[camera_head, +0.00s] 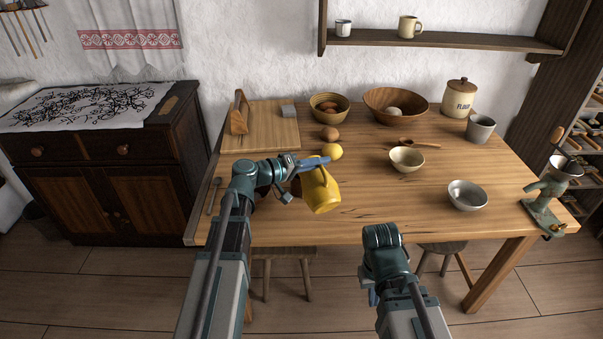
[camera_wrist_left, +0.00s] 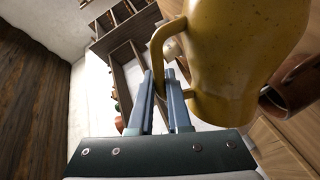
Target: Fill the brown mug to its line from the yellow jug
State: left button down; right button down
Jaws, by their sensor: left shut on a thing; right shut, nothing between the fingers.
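The yellow jug (camera_head: 322,192) is tilted above the near part of the wooden table. My left gripper (camera_head: 318,163) is shut on its handle; the wrist view also shows the jug (camera_wrist_left: 240,45) with the fingers (camera_wrist_left: 165,95) at the handle. The brown mug (camera_head: 296,188) is mostly hidden behind my left gripper and the jug; in the wrist view part of the mug (camera_wrist_left: 294,92) shows close beside the jug. I cannot see its line, its fill level or any stream. My right gripper (camera_head: 373,297) is shut and empty, low before the table's front edge.
The wooden table (camera_head: 350,225) holds a lemon (camera_head: 332,151), a cream bowl (camera_head: 406,160), a grey bowl (camera_head: 467,195) and a wooden spoon (camera_head: 420,143). A cutting board (camera_head: 262,130) lies at the back left. Two stools (camera_head: 285,254) stand at the front edge.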

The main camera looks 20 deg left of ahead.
pick_arm(q)
jog(key=shift+w+a+r+n+p, duration=0.35)
jog(key=shift+w+r+n+p, duration=0.15)
jog(key=shift+p, duration=0.05)
dwell(2.7)
jog(key=shift+w+a+r, duration=0.15)
jog(key=shift+w+a, duration=0.1)
jog(key=shift+w, duration=0.05)
dwell(1.2)
